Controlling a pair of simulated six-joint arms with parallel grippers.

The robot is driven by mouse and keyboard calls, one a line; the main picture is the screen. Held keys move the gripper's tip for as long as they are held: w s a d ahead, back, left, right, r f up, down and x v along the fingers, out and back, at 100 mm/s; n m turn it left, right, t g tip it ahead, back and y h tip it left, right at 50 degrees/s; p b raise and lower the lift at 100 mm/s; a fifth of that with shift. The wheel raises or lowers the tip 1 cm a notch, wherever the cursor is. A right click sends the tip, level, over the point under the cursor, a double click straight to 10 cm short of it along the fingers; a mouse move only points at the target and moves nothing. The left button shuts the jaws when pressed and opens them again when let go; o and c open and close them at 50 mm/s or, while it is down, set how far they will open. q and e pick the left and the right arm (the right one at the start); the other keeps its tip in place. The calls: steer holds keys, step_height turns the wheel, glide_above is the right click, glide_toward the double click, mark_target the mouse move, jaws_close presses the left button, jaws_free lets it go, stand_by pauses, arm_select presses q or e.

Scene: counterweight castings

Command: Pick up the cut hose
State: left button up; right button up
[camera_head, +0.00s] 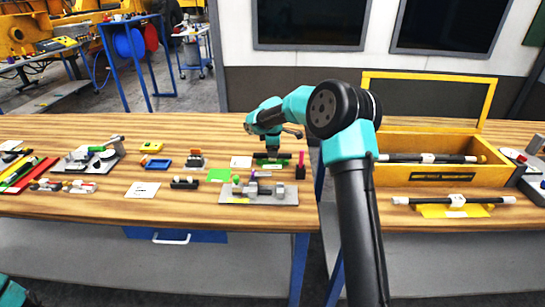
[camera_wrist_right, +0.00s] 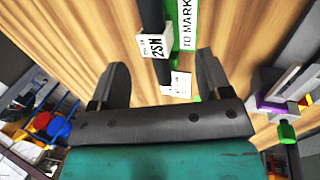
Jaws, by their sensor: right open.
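A short black hose (camera_wrist_right: 152,14) with a white "2SN" tag (camera_wrist_right: 154,45) lies by a green strip marked "TO MARK" (camera_wrist_right: 188,22) in the right wrist view. In the head view this dark hose (camera_head: 268,155) is on the wooden table below my right gripper (camera_head: 271,146), partly hidden by it. The right gripper is open and empty; its fingers stand on either side of the tag's lower area in the wrist view (camera_wrist_right: 162,62), apart from the hose. Only a teal part of my left arm shows at the lower left; its gripper is out of sight.
A grey fixture (camera_head: 258,196) stands in front of the hose, with a dark holder (camera_head: 300,171) to its right. A white card (camera_head: 241,162) and green card (camera_head: 219,175) lie left. A yellow crate (camera_head: 440,176) holds a longer hose (camera_head: 405,158); another hose (camera_head: 490,200) lies in front.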

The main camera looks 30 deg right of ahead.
steer(key=shift+w+x, duration=0.1)
steer(key=shift+x, duration=1.2)
steer(key=shift+w+x, duration=0.15)
steer(key=shift+x, duration=1.15)
steer(key=shift+r, duration=0.1)
steer(key=shift+c, duration=0.3)
steer(key=c, duration=0.9)
